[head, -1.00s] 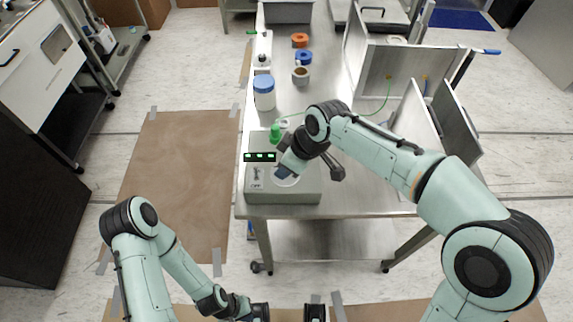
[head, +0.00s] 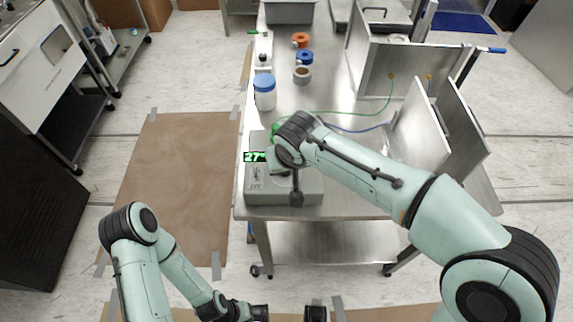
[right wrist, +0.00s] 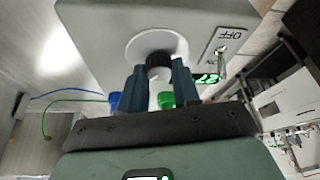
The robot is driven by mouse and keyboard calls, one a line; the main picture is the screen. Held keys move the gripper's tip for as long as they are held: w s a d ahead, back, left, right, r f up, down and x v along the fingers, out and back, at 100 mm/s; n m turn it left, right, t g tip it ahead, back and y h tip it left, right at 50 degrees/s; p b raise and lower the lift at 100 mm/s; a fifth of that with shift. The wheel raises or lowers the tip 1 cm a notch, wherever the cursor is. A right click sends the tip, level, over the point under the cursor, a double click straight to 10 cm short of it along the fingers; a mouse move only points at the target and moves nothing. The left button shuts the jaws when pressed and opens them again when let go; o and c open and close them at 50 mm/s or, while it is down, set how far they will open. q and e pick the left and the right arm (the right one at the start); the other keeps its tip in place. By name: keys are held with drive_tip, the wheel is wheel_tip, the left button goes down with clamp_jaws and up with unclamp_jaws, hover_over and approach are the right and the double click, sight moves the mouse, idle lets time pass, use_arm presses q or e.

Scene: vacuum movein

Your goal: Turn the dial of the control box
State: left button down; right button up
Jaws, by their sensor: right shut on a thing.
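The grey control box (head: 310,188) stands on the near end of the steel table. Its green-lit display (head: 254,157) reads 27-something, partly covered by my right arm. In the right wrist view, the black dial (right wrist: 158,62) sits on a pale round plate on the box. My right gripper (right wrist: 160,72) has its two blue fingers on either side of the dial, shut on it; the head view hides this grip behind the arm. My left gripper (head: 252,312) is low at the bottom edge, away from the box; its fingers are not clear.
A switch marked OFF (right wrist: 222,48) is beside the dial. Green and blue plugs (right wrist: 165,100) lie beyond the fingers, with cables running to an open metal chamber (head: 408,70). A blue-lidded jar (head: 265,95) and tape rolls (head: 304,57) stand behind the box.

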drive_tip(key=shift+m, duration=0.6)
drive_tip(key=o, duration=1)
drive_tip(key=shift+o, duration=0.2)
drive_tip(key=a+p+v, duration=0.1)
drive_tip(key=v, duration=1.2)
drive_tip(key=shift+d+r, duration=0.2)
drive_tip(key=shift+d, duration=0.1)
drive_tip(key=shift+s, duration=0.1)
